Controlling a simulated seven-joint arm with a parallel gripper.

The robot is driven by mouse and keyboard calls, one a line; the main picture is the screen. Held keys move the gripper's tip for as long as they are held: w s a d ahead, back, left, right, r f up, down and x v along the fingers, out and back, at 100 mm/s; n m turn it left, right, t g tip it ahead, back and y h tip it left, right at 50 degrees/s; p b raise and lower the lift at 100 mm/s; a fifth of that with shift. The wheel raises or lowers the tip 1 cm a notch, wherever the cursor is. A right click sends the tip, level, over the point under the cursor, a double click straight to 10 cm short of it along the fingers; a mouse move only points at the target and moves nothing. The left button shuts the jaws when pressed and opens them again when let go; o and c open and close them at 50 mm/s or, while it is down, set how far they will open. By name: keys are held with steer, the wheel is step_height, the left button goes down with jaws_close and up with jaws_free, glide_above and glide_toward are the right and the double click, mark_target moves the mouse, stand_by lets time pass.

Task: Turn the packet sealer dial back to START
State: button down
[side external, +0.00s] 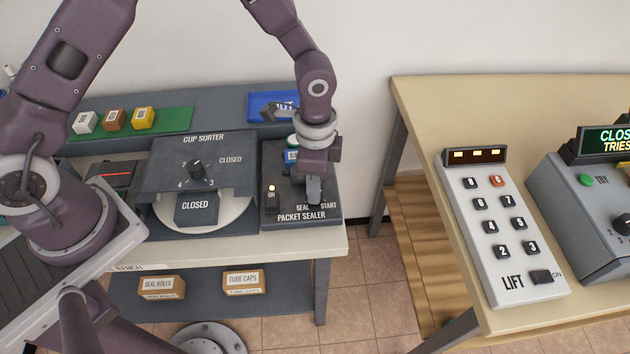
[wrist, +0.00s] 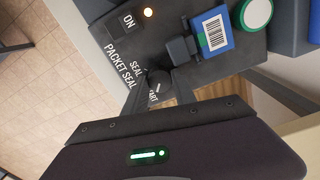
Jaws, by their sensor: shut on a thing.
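The packet sealer (side external: 288,217) is a dark box at the right end of the bench, with SEAL and START labels near its front edge. Its dial (wrist: 158,82) is a small dark knob with a light mark, seen in the wrist view beside the SEAL and partly covered START lettering. My gripper (side external: 314,198) points down over the dial; in the wrist view its fingers (wrist: 159,92) are shut on the dial, one on each side. I cannot tell exactly which label the mark points at.
A blue barcoded packet (wrist: 213,30) sits at the sealer behind the dial. The cup sorter (side external: 203,160) stands just left, its sign reading CLOSED. A tan table with a LIFT keypad (side external: 503,235) stands to the right, across a gap.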

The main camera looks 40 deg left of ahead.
steer(key=c, duration=1)
jaws_free()
step_height(320, 180, up, 7)
steer(key=shift+r, duration=0.1)
steer(key=s+a+r+n+t, duration=0.2)
steer(key=a+r, duration=0.3)
steer(key=r, duration=0.4)
steer(key=s+a+r+n+t, duration=0.1)
steer(key=s+a+r+n, duration=0.1)
steer(key=s, duration=0.4)
steer(key=s+a+r+n+t, duration=0.1)
steer(key=s+a+r+n, duration=0.2)
steer(key=s+r+n, duration=0.1)
steer(key=s+a+r+n+t, duration=0.1)
steer(key=s+a+r+n, duration=0.1)
steer(key=s+r, duration=0.3)
steer(key=shift+s+a+r+n+t, duration=0.15)
steer(key=shift+s+n, duration=0.1)
steer(key=shift+s, duration=0.3)
steer(key=shift+s+n+t, duration=0.1)
steer(key=shift+s+n, duration=0.1)
steer(key=shift+s, duration=0.35)
steer(key=shift+s+a+r+n+t, duration=0.15)
steer(key=shift+s+n, duration=0.1)
steer(key=shift+s, duration=0.3)
